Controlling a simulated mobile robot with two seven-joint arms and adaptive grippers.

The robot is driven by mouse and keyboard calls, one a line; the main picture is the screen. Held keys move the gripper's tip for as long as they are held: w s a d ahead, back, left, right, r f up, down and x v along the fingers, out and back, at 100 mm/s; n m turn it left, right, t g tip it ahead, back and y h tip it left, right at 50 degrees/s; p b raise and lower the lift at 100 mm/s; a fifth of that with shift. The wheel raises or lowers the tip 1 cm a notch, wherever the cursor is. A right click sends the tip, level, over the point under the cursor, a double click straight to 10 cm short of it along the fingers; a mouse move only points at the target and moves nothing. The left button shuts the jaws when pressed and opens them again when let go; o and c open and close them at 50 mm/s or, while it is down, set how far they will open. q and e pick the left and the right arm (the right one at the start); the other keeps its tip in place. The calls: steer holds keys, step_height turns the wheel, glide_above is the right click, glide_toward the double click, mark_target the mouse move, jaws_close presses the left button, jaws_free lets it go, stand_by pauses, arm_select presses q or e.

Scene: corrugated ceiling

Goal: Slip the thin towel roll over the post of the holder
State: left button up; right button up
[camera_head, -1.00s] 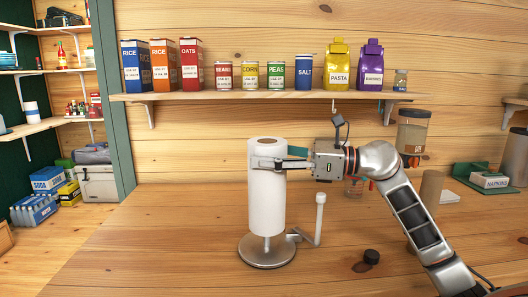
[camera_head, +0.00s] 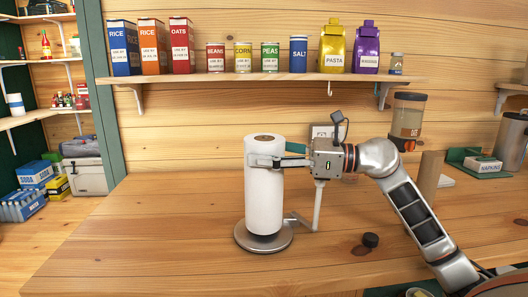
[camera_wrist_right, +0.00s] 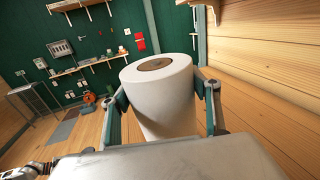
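The white towel roll (camera_head: 264,200) stands upright around the post of the holder, its bottom at or just above the round metal base (camera_head: 262,243). The roll hides the post. The holder's thin side arm (camera_head: 317,207) rises to the right of the roll. My right gripper (camera_head: 268,161) is shut on the roll near its top, coming from the right. In the right wrist view the roll (camera_wrist_right: 165,108) sits between both fingers, with its brown core (camera_wrist_right: 155,64) facing up. My left gripper is not in view.
A wall shelf (camera_head: 250,77) with boxes, cans and bags runs above. A jar (camera_head: 408,117), a brown cylinder (camera_head: 429,175) and a napkin box (camera_head: 482,164) are farther right. The counter left of the holder is clear.

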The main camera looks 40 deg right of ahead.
steer(key=o, duration=0.3)
steer(key=shift+w+a+f+g, duration=0.15)
steer(key=shift+f+g, duration=0.15)
steer(key=shift+f, duration=0.55)
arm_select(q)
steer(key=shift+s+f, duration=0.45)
arm_select(e)
steer(key=shift+o, duration=0.2)
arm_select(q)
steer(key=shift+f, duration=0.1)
arm_select(e)
steer(key=shift+f, duration=0.1)
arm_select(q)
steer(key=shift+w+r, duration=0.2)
arm_select(e)
steer(key=r+v, duration=0.1)
steer(key=v, duration=0.7)
steer(key=shift+r, duration=0.25)
steer(key=shift+a+r, duration=0.1)
